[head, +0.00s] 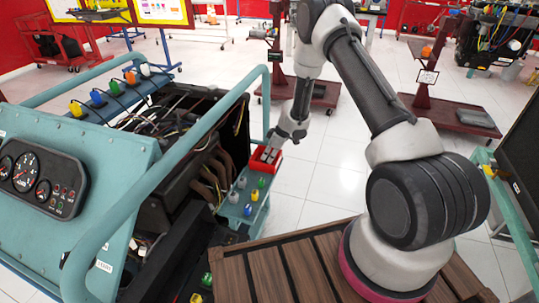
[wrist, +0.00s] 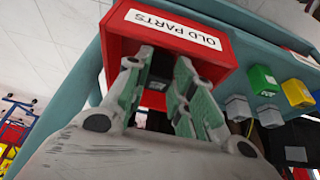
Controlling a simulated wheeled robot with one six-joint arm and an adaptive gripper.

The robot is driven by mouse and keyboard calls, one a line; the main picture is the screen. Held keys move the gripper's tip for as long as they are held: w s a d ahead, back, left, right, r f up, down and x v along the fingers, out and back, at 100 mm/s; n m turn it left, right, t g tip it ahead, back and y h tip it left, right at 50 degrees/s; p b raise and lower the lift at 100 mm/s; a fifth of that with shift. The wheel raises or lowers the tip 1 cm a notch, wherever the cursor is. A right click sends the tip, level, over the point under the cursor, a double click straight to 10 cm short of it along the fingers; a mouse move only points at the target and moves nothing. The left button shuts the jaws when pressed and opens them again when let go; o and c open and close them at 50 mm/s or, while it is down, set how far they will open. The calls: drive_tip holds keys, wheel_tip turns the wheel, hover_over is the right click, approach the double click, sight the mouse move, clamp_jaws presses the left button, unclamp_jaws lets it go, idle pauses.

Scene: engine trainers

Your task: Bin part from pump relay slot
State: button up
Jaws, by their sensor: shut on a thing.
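The red bin (head: 262,166) labelled OLD PARTS sits at the end of the teal side shelf. In the wrist view the bin (wrist: 120,50) is right ahead of my gripper (wrist: 160,88), its white label toward the top. My gripper (head: 275,148) points down at the bin in the head view. Its green-padded fingers are shut on a small dark part, mostly hidden between the pads. I cannot tell how deep the fingertips are in the bin. No label reading pump relay is legible.
Green (wrist: 262,80) and yellow (wrist: 297,93) relays stand on the shelf beside the bin, near grey pieces (wrist: 268,114). A teal rail (head: 170,185) runs along the engine trainer (head: 75,165). Open floor (head: 325,165) lies right of the bin.

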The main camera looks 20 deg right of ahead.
drive_tip(key=shift+f, duration=0.15)
drive_tip(key=o, duration=1)
drive_tip(key=shift+r, duration=3.5)
